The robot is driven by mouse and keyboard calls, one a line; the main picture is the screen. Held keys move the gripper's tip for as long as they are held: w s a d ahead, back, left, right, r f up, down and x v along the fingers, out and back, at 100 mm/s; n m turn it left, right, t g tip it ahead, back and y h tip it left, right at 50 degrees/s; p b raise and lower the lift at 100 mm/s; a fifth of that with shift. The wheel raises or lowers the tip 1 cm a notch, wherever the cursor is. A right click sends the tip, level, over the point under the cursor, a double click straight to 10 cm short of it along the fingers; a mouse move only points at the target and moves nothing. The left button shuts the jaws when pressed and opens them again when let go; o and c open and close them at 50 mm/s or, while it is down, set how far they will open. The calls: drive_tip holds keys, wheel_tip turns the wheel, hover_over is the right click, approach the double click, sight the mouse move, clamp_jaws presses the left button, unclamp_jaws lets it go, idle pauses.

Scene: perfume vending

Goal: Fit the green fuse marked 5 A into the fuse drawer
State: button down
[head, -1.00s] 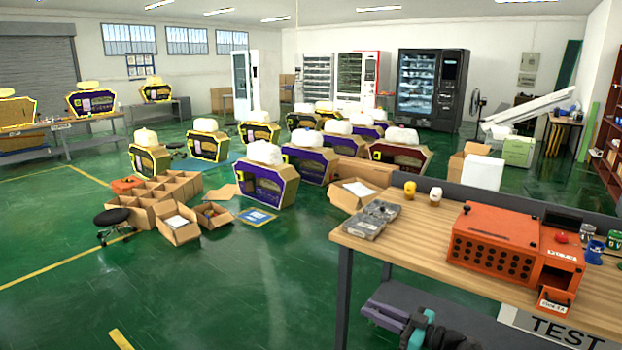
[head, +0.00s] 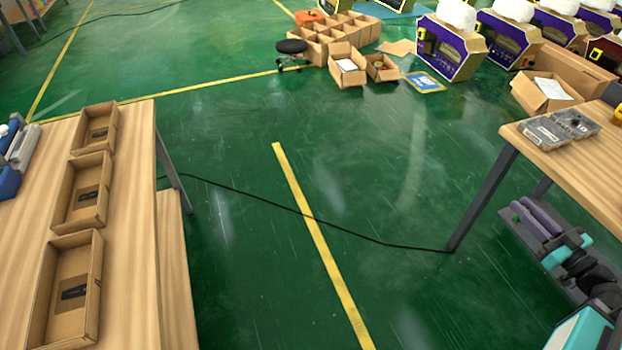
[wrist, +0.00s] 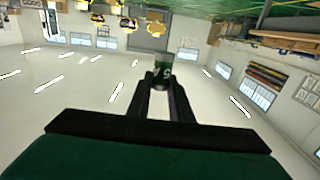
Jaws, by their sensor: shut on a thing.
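In the wrist view, my gripper (wrist: 163,80) is shut on a small green fuse (wrist: 162,61). The fuse has pale markings that look like an upside-down "5 A". It sticks out beyond the fingertips, with a paler end. The fuse is held in the air, with the room behind it tilted. The head view now shows neither my gripper nor the fuse. The fuse drawer is in neither current view.
A wooden table (head: 135,215) at left bears three open cardboard trays (head: 100,262) with dark items. The right bench (head: 590,165) bears a grey sorting tray (head: 540,131). Between them is green floor (head: 240,240) with a black cable (head: 300,212).

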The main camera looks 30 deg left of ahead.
drive_tip(key=shift+r+p, duration=1.65)
drive_tip(key=shift+r, duration=0.55)
